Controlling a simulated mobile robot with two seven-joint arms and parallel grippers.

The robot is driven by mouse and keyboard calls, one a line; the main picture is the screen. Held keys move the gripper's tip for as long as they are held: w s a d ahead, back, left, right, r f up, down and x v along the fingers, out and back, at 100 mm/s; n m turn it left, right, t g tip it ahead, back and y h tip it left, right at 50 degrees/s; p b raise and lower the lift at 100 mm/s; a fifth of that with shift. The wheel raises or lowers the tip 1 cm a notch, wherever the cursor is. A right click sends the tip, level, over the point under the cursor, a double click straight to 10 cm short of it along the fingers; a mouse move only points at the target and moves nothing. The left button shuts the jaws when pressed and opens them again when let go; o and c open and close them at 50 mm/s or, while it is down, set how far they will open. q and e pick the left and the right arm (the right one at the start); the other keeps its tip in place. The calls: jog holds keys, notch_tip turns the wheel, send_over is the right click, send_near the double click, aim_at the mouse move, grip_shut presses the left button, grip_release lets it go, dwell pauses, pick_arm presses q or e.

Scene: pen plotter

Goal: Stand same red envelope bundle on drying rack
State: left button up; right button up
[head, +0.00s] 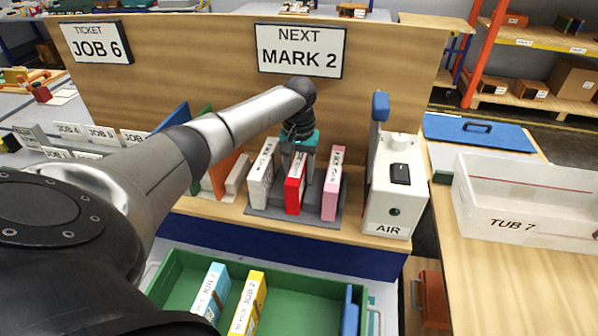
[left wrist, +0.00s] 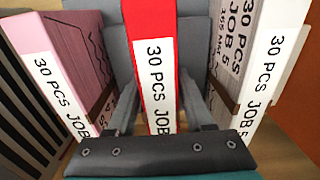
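The red envelope bundle (head: 295,190) stands upright on the grey rack (head: 262,212), between a white bundle (head: 262,178) and a pink bundle (head: 332,190). My left gripper (head: 297,160) is above it, fingers pointing down. In the left wrist view the red bundle (left wrist: 155,70) has a white label reading 30 PCS JOB 5, and the fingers of my left gripper (left wrist: 163,110) lie along both its sides. I cannot tell whether they press on it or stand slightly apart. The rack's base is partly hidden by the bundles. My right gripper is not in view.
A white AIR unit (head: 392,190) stands right of the rack. Boards (head: 204,128) stand left. A green tray (head: 290,300) in front holds a blue-and-white bundle (head: 211,291) and a yellow one (head: 248,304). A panel (head: 220,70) rises behind, with a NEXT MARK 2 sign (head: 301,50).

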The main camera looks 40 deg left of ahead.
pick_arm(q)
jog(key=shift+o, duration=1.2)
jog(key=shift+r, duration=0.1)
notch_tip(320, 180, up, 12)
jog(key=shift+r+p, duration=0.1)
jog(key=shift+p, duration=0.45)
